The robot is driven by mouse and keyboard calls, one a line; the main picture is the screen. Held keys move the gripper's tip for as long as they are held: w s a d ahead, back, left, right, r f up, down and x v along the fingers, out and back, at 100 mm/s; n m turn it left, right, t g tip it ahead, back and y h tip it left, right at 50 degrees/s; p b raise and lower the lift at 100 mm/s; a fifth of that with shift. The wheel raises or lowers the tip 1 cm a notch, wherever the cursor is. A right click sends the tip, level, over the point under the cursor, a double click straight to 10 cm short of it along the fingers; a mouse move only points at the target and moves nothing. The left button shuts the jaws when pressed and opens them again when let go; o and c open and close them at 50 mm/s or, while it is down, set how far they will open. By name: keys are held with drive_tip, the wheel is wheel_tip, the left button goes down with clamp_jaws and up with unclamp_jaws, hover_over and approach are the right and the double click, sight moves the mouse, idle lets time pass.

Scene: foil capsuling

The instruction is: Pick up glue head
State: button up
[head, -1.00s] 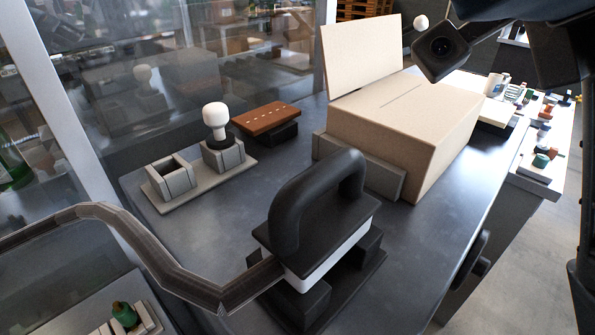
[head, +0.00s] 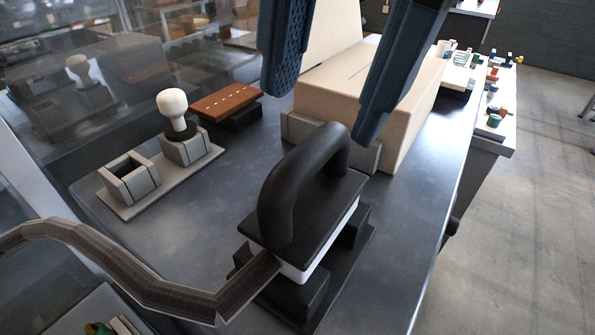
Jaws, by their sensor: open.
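The glue head (head: 305,195) looks to be the black block with a thick arched handle and a white lower band. It sits upright on a black stand (head: 340,268) at the front middle of the dark table. A brown ribbed hose (head: 150,280) runs to its left side. My gripper (head: 322,113) comes in from the top of the head view, its two blue fingers spread wide with nothing between them. The fingers appear above and behind the handle, apart from it, in front of the cardboard box.
A cardboard box (head: 415,110) with raised flap stands behind. A white-knobbed tool (head: 172,108) sits in a grey holder at left, beside an empty one (head: 128,180). Glass panels close off the left. The table's right front is clear.

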sight(309, 147)
drive_tip(key=shift+w+a+f+p, duration=0.2)
drive_tip(key=shift+f+p, duration=0.1)
drive_tip(key=shift+f, duration=0.85)
drive_tip(key=shift+w+a+f+p, duration=0.15)
drive_tip(key=shift+w+f+p, duration=0.1)
drive_tip(key=shift+f, duration=0.95)
drive_tip(key=shift+w+a+f+p, duration=0.2)
drive_tip(key=shift+f+p, duration=0.1)
drive_tip(key=shift+f, duration=0.85)
clamp_jaws()
